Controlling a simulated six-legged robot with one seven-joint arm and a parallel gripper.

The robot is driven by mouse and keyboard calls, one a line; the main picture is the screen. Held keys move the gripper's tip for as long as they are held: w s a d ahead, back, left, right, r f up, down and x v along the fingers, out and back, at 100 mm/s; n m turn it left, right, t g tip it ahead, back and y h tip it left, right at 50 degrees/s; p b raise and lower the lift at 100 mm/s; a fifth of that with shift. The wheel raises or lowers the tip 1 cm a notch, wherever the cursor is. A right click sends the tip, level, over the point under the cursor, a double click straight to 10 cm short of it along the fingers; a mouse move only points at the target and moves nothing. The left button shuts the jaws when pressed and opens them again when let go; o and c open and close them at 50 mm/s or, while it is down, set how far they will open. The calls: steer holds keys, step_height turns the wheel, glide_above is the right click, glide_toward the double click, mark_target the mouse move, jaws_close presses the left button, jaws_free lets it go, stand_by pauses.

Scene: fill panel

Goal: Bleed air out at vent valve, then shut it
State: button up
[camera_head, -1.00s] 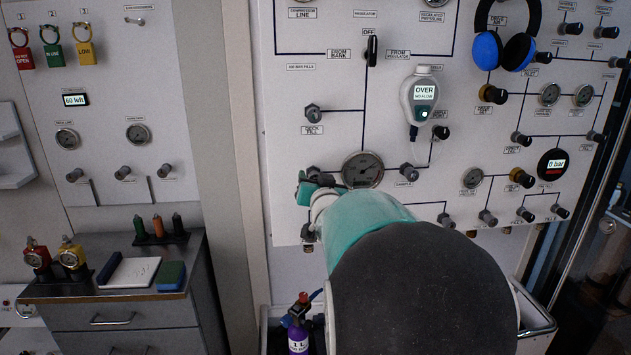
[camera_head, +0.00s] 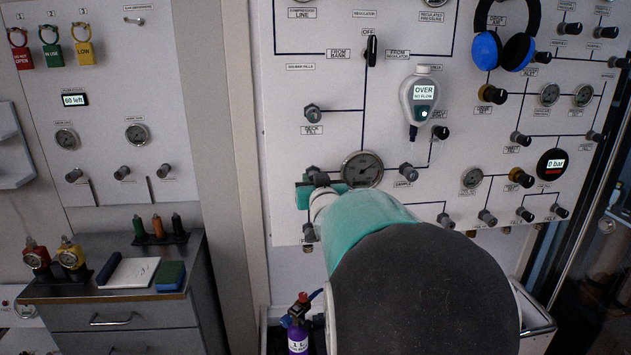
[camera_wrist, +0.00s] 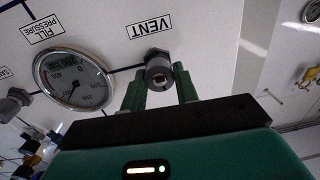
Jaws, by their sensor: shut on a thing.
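The vent valve (camera_wrist: 158,74) is a grey knob on the white panel, below the label VENT in the wrist view. The green fingers of my gripper (camera_wrist: 160,90) stand on either side of the knob and are shut on it. In the head view my teal gripper (camera_head: 320,188) is at the vent valve, at the lower left of the panel, and my arm hides part of this area. The round fill pressure gauge (camera_wrist: 74,78) is beside the valve; it also shows in the head view (camera_head: 362,168).
The deck fill knob (camera_head: 312,112) is above the valve and the sample knob (camera_head: 406,171) is to the right of the gauge. A purple bottle (camera_head: 298,338) stands below.

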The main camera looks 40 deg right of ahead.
steer(key=n, duration=1.5)
steer(key=n+g+h, duration=0.1)
steer(key=n, duration=0.6)
steer(key=shift+a+f+n, duration=0.1)
steer(key=shift+f+n, duration=0.15)
steer(key=shift+n, duration=0.15)
stand_by(0.3)
steer(key=o, duration=1)
steer(key=shift+s+a, duration=0.1)
steer(key=v, duration=1.3)
steer(key=shift+s+a, duration=0.15)
steer(key=shift+a, duration=0.1)
